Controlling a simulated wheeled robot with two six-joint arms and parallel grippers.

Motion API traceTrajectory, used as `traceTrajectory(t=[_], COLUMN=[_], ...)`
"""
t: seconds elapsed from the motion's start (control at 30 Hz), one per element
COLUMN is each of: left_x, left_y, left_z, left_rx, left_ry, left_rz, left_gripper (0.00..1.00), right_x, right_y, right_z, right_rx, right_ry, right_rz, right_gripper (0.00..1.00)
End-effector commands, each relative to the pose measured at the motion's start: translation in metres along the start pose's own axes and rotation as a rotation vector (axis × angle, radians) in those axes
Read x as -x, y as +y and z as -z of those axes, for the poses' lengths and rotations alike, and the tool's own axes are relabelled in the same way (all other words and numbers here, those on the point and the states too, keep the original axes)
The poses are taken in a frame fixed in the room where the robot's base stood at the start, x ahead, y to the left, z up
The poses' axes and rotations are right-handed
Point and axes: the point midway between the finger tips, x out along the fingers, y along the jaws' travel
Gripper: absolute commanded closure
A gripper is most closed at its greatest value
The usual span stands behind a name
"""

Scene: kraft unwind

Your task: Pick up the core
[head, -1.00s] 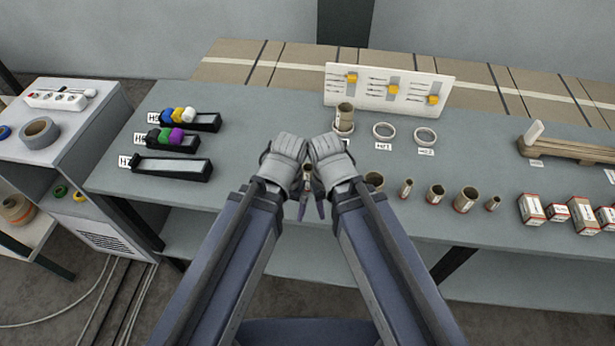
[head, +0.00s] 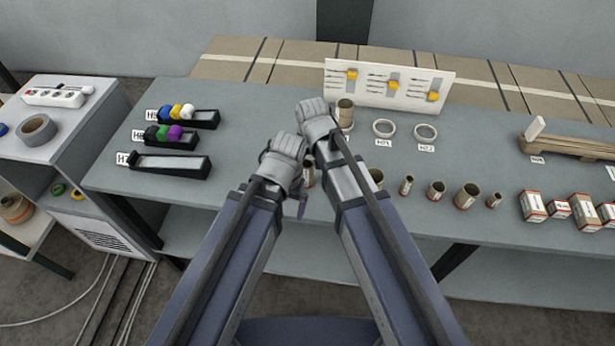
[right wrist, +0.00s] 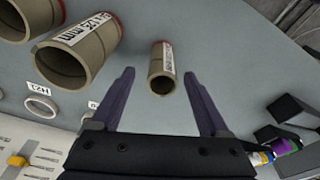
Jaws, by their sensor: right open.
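Several brown cardboard cores stand in a row along the bench's front. A narrow core (head: 309,176) shows between my two arms in the head view, partly hidden. In the right wrist view a narrow core (right wrist: 162,68) with a white label and red rim lies between the spread fingers of my right gripper (right wrist: 160,76), which is open and empty. Its fingers are hidden in the head view. My left gripper (head: 300,206) is beside the narrow core, mostly hidden behind its wrist. Another core (head: 345,109) stands at a ring near the white board.
Wider cores (right wrist: 82,55) stand beside the narrow one in the right wrist view. White rings (head: 384,128) lie behind the row. Black trays (head: 172,165) are at left, and small boxes (head: 533,205) and a wooden pallet (head: 570,146) at right.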

Motion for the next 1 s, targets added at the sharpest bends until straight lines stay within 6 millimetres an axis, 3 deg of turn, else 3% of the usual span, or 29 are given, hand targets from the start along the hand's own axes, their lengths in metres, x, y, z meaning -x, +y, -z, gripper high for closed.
traceTrajectory(t=[0.17, 0.57, 0.87, 1.0], left_x=[-0.005, -0.049, -0.049, -0.049], left_y=[0.001, 0.005, 0.005, 0.005], left_z=[0.000, 0.003, 0.003, 0.003], left_rx=[0.000, 0.000, 0.000, 0.000], left_ry=[0.000, 0.000, 0.000, 0.000], left_rz=[0.000, 0.000, 0.000, 0.000], left_gripper=[0.00, 0.00, 0.00, 0.00], right_x=[-0.005, -0.051, -0.051, -0.051], right_y=[-0.001, -0.003, -0.003, -0.003], right_z=[0.001, 0.003, 0.004, 0.004], right_rx=[0.000, 0.001, 0.000, 0.000], right_ry=[0.000, 0.000, 0.000, 0.000], right_rz=[0.000, 0.000, 0.000, 0.000], right_gripper=[0.21, 0.21, 0.21, 0.36])
